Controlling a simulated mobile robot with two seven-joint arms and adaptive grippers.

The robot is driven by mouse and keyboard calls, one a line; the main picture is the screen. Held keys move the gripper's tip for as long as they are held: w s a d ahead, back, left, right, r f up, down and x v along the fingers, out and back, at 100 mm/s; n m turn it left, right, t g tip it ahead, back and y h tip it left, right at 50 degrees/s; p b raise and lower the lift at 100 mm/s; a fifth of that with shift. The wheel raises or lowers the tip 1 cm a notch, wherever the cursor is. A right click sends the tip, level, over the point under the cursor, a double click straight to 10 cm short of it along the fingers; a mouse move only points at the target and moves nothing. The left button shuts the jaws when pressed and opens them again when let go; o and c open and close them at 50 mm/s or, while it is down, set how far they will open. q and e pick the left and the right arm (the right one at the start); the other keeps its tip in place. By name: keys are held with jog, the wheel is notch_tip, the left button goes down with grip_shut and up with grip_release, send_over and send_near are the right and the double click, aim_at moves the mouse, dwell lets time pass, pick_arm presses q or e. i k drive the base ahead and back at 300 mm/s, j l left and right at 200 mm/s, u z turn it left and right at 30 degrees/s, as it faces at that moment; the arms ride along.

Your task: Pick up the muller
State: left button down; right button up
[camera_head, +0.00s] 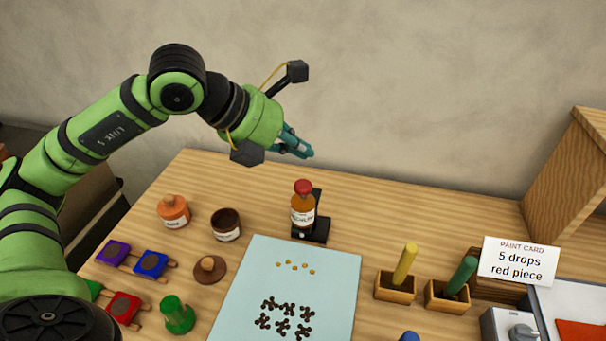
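A green glass-like piece with a knob on a wider base (178,315) stands at the front left of the table; it looks like the muller. My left gripper (303,150), with teal fingers, is high above the back of the table, far behind and to the right of the green piece. Nothing shows in its fingers, and from this angle I cannot tell whether they are apart. My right gripper is not in view.
Coloured blocks (123,307) lie left. A red-capped bottle (303,210) stands behind a pale blue sheet (250,290). Wooden holders (396,289) stand right.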

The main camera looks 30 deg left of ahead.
aim_at(180, 319)
jog(key=k, duration=2)
